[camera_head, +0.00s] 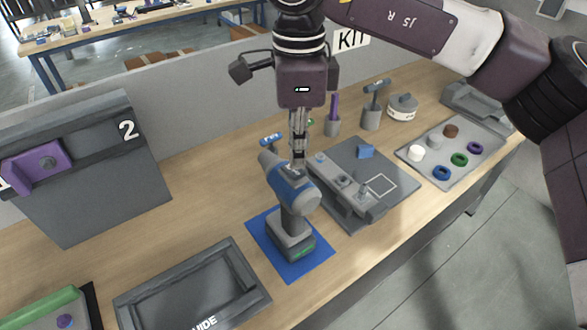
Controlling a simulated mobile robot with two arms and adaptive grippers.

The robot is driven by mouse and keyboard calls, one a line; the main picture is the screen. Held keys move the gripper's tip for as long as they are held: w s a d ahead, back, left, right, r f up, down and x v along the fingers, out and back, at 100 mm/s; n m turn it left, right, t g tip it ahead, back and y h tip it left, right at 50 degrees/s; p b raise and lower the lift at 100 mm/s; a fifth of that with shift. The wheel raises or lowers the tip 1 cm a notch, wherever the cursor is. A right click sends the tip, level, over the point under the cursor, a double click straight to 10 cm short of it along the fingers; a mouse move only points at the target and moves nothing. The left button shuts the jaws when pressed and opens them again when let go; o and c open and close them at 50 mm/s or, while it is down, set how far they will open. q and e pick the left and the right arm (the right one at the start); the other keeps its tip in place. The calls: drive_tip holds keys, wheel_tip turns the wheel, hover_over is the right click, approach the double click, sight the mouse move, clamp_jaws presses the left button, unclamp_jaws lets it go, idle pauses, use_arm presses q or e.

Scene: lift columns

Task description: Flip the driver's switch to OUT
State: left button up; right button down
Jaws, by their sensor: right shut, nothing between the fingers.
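The driver (289,188), a blue and grey power tool, stands upright on its battery base on a blue mat (262,243). Its nose points to the upper left. My right gripper (298,158) comes down from above, with its fingers together and empty. Its fingertips are at the driver's upper body, overlapping its far edge in the picture. I cannot tell whether they touch it. The driver's switch is not clear at this size, and the fingers may cover it. A small blue piece with white marks (271,139) shows just behind the driver's nose. My left gripper is out of view.
A grey fixture board (400,178) stands right of the driver. A tray (486,163) with coloured rings is farther right. A dark frame tray (130,311) lies front left, and a panel marked 2 (105,190) stands at left. Bare wood shows between panel and driver.

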sight(297, 173)
drive_tip(key=shift+f+b, duration=0.95)
drive_tip(key=shift+f, duration=0.25)
idle(0.4)
drive_tip(key=shift+r+p, duration=2.4)
drive_tip(key=shift+r, duration=1.15)
